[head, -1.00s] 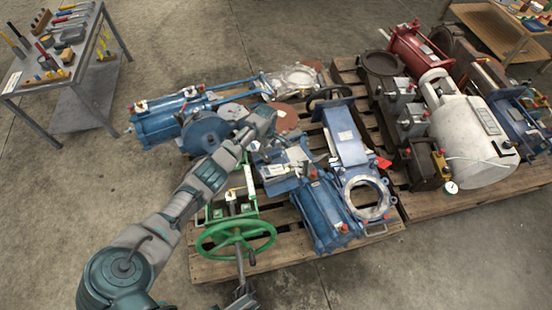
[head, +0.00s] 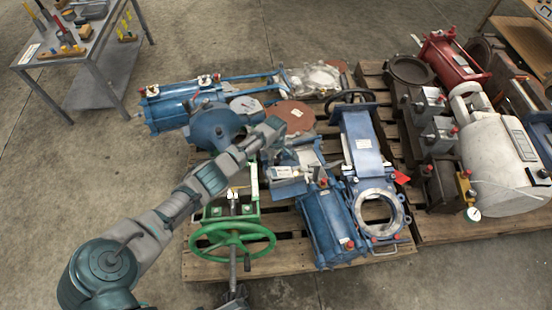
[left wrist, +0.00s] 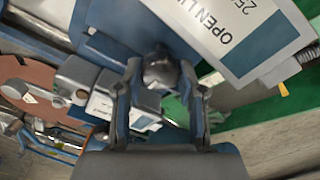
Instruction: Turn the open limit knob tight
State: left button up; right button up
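The open limit knob (left wrist: 160,70) is a dark, rounded knob in the left wrist view, between the two fingers of my left gripper (left wrist: 160,82). The fingertips close in on both sides of it and appear to touch it. A white label (left wrist: 235,35) reading "OPEN LI…" lies just beyond, at upper right. In the head view my left gripper (head: 271,145) reaches down over the green-framed unit with the green handwheel (head: 233,238); its fingertips and the knob are hidden or too small there. My right gripper cannot be made out.
A blue cylinder (head: 330,228) and a blue gate valve (head: 360,150) lie to the right on the wooden pallet (head: 290,262). A blue actuator (head: 175,107) lies behind my arm. A white tank (head: 500,165) is on the right pallet. A tool table (head: 95,62) stands back left. Floor there is clear.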

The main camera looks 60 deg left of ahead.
pick_arm(q)
jog(key=shift+w, duration=0.15)
jog(key=shift+c, duration=0.5)
jog(key=shift+w+d+r, duration=0.1)
jog(key=shift+d+r, duration=0.05)
jog(key=shift+d, duration=0.05)
